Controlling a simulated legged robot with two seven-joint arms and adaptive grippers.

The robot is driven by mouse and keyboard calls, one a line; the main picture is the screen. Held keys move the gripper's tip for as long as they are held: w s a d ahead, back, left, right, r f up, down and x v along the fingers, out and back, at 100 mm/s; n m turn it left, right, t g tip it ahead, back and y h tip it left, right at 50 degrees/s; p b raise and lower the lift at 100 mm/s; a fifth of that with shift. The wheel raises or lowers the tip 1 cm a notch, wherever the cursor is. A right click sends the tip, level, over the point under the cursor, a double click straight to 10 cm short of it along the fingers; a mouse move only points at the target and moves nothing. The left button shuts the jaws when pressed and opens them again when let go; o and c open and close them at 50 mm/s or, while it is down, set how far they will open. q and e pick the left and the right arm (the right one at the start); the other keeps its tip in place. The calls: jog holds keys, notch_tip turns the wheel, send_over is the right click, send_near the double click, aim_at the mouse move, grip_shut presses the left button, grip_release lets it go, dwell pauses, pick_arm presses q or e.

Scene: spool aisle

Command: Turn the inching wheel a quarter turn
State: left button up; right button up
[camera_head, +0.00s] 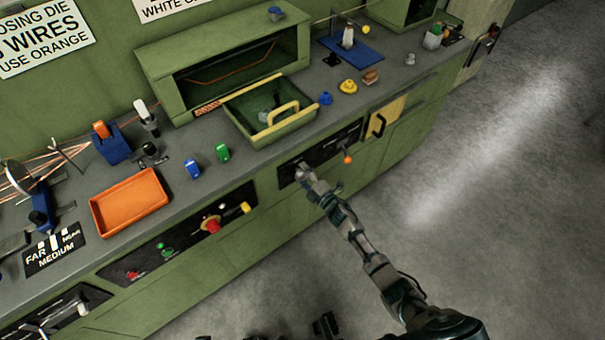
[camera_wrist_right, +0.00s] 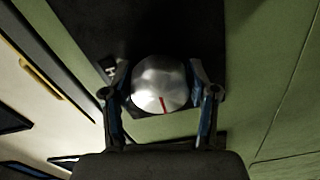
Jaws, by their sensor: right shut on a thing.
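The inching wheel (camera_wrist_right: 160,84) is a round silver knob with a short red mark on its face, in the middle of the right wrist view. The mark points toward the bottom of that view, slightly to the right. My right gripper (camera_wrist_right: 161,95) is shut on the wheel, one finger on each side. In the head view my right gripper (camera_head: 305,175) is at the black panel (camera_head: 289,171) on the front of the green bench and hides most of the wheel. My left gripper is not clearly visible.
A lever with an orange knob (camera_head: 348,159) is just right of my right gripper. An open green drawer (camera_head: 285,132) with a yellow handle is above it. A red button (camera_head: 211,224) is on the panel to the left. The floor (camera_head: 480,200) at right is clear.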

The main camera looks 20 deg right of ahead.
jog(key=shift+d+f, duration=0.1)
jog(key=shift+d, duration=0.15)
jog(key=o, duration=1.2)
jog(key=shift+w+f, duration=0.1)
jog(key=shift+c, duration=0.2)
jog(key=v, duration=1.2)
jog(key=shift+d, duration=0.1)
